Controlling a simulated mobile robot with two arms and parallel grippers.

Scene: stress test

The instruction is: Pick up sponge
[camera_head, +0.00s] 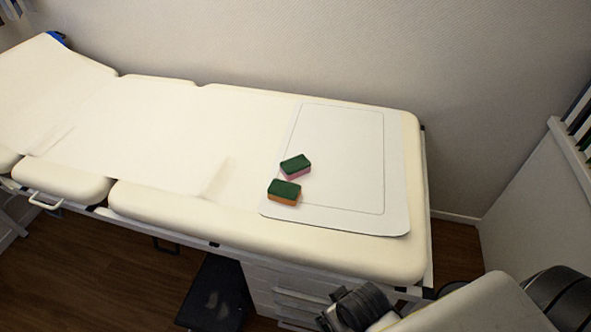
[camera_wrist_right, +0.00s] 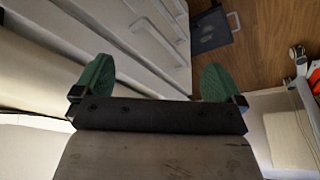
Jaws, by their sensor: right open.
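Two sponges with dark green tops lie on the white mat (camera_head: 345,140) on the cream padded couch. The sponge with the pink underside (camera_head: 296,167) is a little farther back. The sponge with the orange underside (camera_head: 284,192) lies just in front of it, close to the mat's left edge. My right gripper (camera_wrist_right: 156,80) is open and empty in the right wrist view, its two green fingers wide apart. No sponge shows in that view. In the head view my right arm is at the bottom right, in front of the couch and away from the sponges. My left gripper is not in view.
The couch (camera_head: 150,120) runs along a plain wall. White drawers (camera_head: 290,290) stand under its front edge, with a dark step (camera_head: 215,292) on the wooden floor beside them. A white partition (camera_head: 540,200) stands at the right. The mat is clear right of the sponges.

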